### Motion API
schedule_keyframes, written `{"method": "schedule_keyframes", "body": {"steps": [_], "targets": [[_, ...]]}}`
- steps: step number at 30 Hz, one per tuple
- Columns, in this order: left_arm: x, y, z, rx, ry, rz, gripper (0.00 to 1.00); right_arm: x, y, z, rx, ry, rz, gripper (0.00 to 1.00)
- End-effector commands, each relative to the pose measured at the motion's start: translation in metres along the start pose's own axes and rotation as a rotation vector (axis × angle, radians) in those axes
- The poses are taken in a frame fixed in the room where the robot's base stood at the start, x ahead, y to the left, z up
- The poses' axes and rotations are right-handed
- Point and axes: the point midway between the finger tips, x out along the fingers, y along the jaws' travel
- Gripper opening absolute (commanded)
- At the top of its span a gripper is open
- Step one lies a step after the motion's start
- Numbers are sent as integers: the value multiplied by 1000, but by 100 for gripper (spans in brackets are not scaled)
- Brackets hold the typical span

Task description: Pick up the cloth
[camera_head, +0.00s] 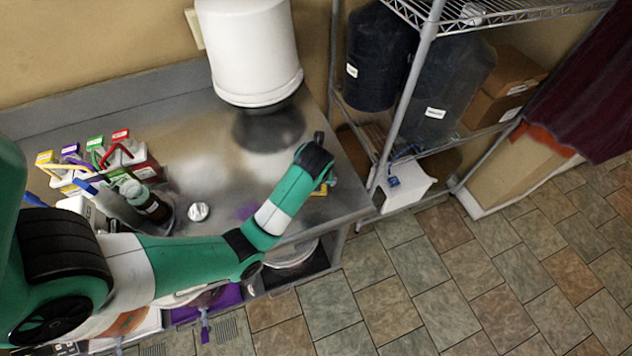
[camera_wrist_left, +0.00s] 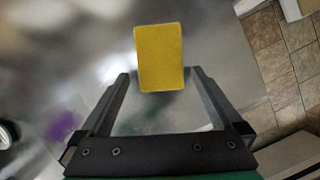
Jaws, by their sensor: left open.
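A flat yellow rectangle, which I take to be the cloth (camera_wrist_left: 159,58), lies on the steel table (camera_wrist_left: 75,45) in the left wrist view. In the head view only a small yellow piece of it (camera_head: 320,190) shows beside my left wrist, near the table's right front corner; my arm hides the rest. My left gripper (camera_wrist_left: 160,76) is open, its two fingers apart on either side of the cloth's near end as seen from the wrist. The gap between fingertips and cloth cannot be judged. My right gripper is not in view.
A white cylindrical container (camera_head: 250,50) stands at the back of the table. Coloured-handled items (camera_head: 100,155), bottles (camera_head: 148,203) and a small round lid (camera_head: 199,211) are at the left. A wire shelf (camera_head: 424,50) stands right of the table. The table's middle is clear.

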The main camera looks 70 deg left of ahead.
Motion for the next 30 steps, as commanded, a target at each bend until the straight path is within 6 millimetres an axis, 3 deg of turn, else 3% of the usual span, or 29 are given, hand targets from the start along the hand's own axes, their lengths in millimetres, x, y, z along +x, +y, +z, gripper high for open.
{"method": "schedule_keyframes", "body": {"steps": [4,11,23,30], "targets": [[18,0,1,0,-1,1,100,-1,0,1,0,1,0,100],[20,0,1,0,-2,-1,100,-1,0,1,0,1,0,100],[19,-1,1,0,-2,-1,28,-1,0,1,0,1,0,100],[19,-1,1,0,-3,-1,26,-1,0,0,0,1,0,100]]}}
